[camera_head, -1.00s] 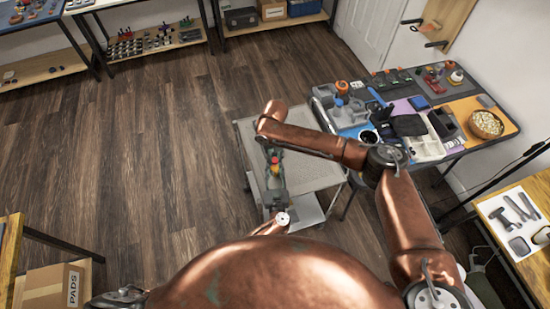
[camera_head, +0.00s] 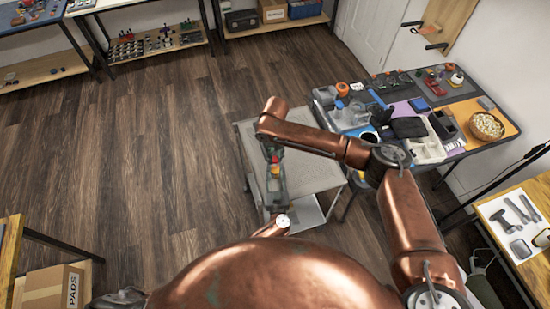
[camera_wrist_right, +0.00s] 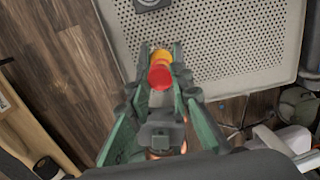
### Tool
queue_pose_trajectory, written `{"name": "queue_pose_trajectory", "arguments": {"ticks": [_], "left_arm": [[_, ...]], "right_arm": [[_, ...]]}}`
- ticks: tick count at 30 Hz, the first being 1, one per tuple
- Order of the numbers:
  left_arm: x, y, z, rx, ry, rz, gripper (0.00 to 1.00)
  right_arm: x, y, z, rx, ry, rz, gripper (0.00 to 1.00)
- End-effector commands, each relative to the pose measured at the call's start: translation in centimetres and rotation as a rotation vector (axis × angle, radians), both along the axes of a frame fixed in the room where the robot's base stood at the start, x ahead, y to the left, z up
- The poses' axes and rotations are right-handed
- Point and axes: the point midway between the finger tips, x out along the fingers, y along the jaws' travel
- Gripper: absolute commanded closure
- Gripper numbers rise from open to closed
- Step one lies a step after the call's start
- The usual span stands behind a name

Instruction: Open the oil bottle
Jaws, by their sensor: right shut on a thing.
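My right gripper (camera_head: 275,168) is low over the grey cart, beneath my copper forearm. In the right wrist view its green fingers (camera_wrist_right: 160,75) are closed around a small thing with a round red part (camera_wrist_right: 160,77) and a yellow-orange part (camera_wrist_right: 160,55). The same red and yellow thing shows in the head view (camera_head: 274,160). I cannot tell whether it belongs to the oil bottle. A small pale bottle with a red-orange top (camera_head: 456,77) stands at the back of the right table. My left gripper does not show.
The grey perforated cart top (camera_head: 315,170) lies under my right gripper and is mostly bare. The table on the right is crowded with trays, a bowl (camera_head: 486,126) and tools. The wooden floor (camera_head: 140,170) to the left is open.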

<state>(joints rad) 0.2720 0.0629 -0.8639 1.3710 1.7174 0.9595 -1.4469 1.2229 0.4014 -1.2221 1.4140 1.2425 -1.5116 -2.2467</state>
Motion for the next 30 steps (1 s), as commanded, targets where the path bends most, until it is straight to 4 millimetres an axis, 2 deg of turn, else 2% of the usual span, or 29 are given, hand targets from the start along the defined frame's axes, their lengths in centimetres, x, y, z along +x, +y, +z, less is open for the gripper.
{"name": "queue_pose_trajectory", "arguments": {"ticks": [11, 22, 29, 30], "left_arm": [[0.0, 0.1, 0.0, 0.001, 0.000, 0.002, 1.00], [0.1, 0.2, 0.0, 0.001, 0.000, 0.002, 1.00], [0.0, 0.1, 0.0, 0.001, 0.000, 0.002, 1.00], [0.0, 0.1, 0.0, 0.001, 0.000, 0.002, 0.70]], "right_arm": [[0.0, 0.0, 0.2, 0.000, 0.001, 0.000, 1.00], [0.0, 0.0, 3.8, 0.000, 0.001, 0.000, 1.00], [-0.1, 0.0, 4.1, -0.001, 0.002, 0.000, 1.00], [-0.1, 0.0, 4.0, -0.001, 0.002, 0.000, 1.00]]}}
